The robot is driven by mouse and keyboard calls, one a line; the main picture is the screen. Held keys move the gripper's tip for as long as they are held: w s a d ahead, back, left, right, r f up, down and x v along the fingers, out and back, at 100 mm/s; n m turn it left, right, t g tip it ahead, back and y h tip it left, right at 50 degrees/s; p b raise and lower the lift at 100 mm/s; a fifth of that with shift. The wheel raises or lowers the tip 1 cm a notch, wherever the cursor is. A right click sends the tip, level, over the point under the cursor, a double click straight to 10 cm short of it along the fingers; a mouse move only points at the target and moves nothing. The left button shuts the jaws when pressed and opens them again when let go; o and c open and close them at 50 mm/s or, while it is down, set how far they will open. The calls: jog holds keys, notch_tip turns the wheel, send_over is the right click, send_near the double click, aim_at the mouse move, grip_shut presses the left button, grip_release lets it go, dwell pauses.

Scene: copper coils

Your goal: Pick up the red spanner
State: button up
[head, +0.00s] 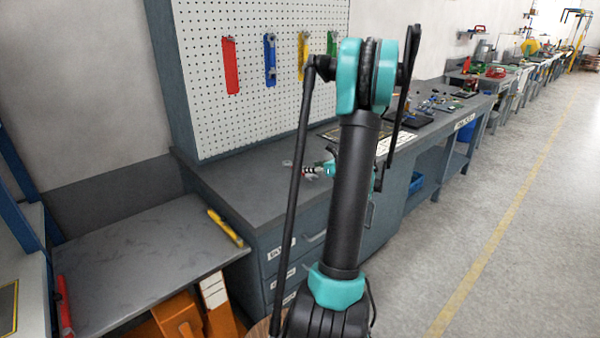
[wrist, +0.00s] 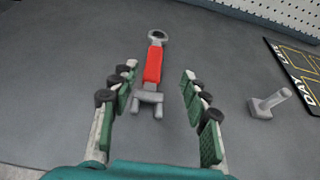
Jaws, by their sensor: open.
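The red spanner (wrist: 153,66) lies on the dark grey bench top in the wrist view. It has a red handle, a grey ring at its far end and a grey forked jaw at its near end. My gripper (wrist: 158,76) is open, with one row of green-padded fingers on each side of the spanner. Clear gaps show between the fingers and the spanner, and nothing is held. In the head view my arm covers much of the bench, and I cannot make out the spanner clearly there.
A grey bolt-like piece (wrist: 268,104) stands right of my fingers, near a black board with yellow lines (wrist: 300,70). A pegboard (head: 200,120) with hanging coloured tools rises behind the bench. A yellow tool (head: 225,228) lies on the lower left table.

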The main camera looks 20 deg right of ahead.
aim_at(300, 169)
jog(key=shift+s+a+f+x, duration=0.1)
jog(key=shift+f+x, duration=0.05)
jog(key=shift+x, duration=0.95)
jog(key=shift+s+a+f+x, duration=0.1)
jog(key=shift+x, duration=1)
jog(key=shift+s+a+f+x, duration=0.1)
jog(key=shift+f+x, duration=0.05)
jog(key=shift+x, duration=0.95)
jog(key=shift+c, duration=0.4)
grip_shut()
